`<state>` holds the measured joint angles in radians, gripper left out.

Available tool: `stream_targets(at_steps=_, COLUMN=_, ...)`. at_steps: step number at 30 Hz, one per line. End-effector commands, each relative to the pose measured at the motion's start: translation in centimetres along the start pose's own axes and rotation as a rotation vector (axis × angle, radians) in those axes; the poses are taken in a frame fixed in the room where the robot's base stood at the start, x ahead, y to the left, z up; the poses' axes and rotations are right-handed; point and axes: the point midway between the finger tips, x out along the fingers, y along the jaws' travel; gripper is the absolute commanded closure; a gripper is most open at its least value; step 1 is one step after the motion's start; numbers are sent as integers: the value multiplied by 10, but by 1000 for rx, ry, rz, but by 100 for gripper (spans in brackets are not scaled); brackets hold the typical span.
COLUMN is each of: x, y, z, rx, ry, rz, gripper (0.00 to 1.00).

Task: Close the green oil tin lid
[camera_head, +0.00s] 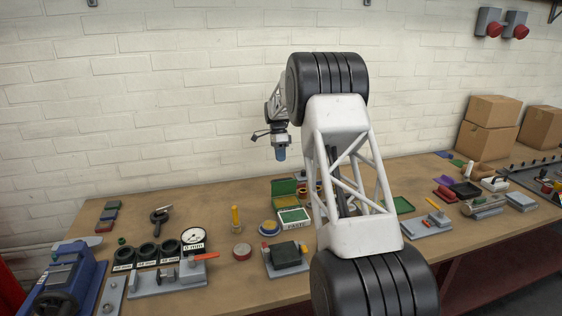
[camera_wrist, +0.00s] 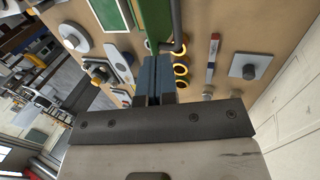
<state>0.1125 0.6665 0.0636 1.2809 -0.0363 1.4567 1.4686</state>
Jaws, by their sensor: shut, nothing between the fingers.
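A green tin (camera_head: 284,201) stands near the middle of the bench in the head view, partly behind a white-labelled box with a green top. Its green lid (camera_head: 284,187) appears raised at the back. In the wrist view a long green panel (camera_wrist: 154,22), probably part of this tin, shows beyond the fingers at the top. My gripper (camera_head: 281,154) hangs in the air above and behind the tin, pointing down, apart from it. Its blue fingers (camera_wrist: 154,80) are shut together and empty. My arm hides the area right of the tin.
A dial gauge (camera_head: 193,239) and black rings are at left. Cardboard boxes (camera_head: 488,125) stand at the back right. The bench's back left is fairly clear.

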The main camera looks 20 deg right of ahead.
Motion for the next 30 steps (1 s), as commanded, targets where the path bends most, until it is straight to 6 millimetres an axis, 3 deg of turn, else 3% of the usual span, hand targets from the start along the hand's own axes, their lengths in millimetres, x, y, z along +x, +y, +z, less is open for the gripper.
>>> stream_targets(at_steps=18, x=75, y=0, z=0, rx=0, ry=0, rz=0, gripper=100)
stream_targets(at_steps=30, x=90, y=0, z=0, rx=0, ry=0, rz=-1, gripper=100)
